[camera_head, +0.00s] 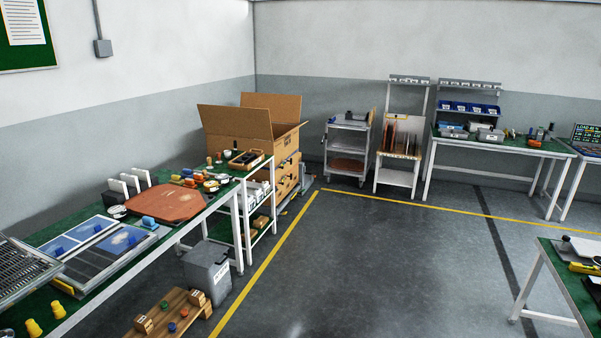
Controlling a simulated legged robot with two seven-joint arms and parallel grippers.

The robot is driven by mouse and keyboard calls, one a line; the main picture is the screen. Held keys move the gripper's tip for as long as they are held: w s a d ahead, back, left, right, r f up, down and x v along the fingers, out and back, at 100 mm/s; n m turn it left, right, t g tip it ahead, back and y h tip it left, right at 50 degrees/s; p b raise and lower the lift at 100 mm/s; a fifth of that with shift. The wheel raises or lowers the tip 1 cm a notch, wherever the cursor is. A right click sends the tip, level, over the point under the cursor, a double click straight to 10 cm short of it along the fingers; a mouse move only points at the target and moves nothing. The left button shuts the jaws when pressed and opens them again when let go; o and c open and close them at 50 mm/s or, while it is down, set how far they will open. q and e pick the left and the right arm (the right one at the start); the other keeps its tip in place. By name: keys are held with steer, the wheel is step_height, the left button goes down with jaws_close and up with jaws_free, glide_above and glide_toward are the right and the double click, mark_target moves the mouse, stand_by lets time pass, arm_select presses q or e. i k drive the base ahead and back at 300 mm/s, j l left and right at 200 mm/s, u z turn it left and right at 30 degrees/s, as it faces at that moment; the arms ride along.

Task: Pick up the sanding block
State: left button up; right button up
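I cannot tell for sure which object is the sanding block. A small blue block (148,221) lies at the near edge of a reddish-brown eight-sided board (172,202) on the left bench. Small blue pieces also lie on the grey-framed panels (88,250) nearer to me. Brown wooden blocks (143,324) stand on a low plank (165,312) by the floor. Neither of my grippers shows in the head view.
The long green-topped bench (150,255) runs along the left wall. A grey bin (207,270) stands beside it. An open cardboard box (250,125) is at its far end. Carts and benches line the back wall. Another table (575,285) is at right. The middle floor is clear.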

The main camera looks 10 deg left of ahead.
mark_target(189, 183)
steer(key=i+z, duration=0.35)
steer(key=i, duration=2.25)
steer(key=i+j+u, duration=0.35)
steer(key=i, duration=0.15)
steer(key=i+u, duration=0.3)
steer(key=i, duration=0.25)
steer(key=i+u, duration=0.35)
steer(key=i, duration=0.2)
steer(key=i+l+u, duration=0.3)
steer(key=i, duration=0.2)
steer(key=i+l+u, duration=0.35)
steer(key=i, duration=0.2)
steer(key=i+u, duration=0.4)
steer(key=i+l+u, duration=0.1)
steer(key=i+u, duration=0.25)
steer(key=i+l+u, duration=0.2)
steer(key=i+u, duration=0.2)
steer(key=i, duration=0.1)
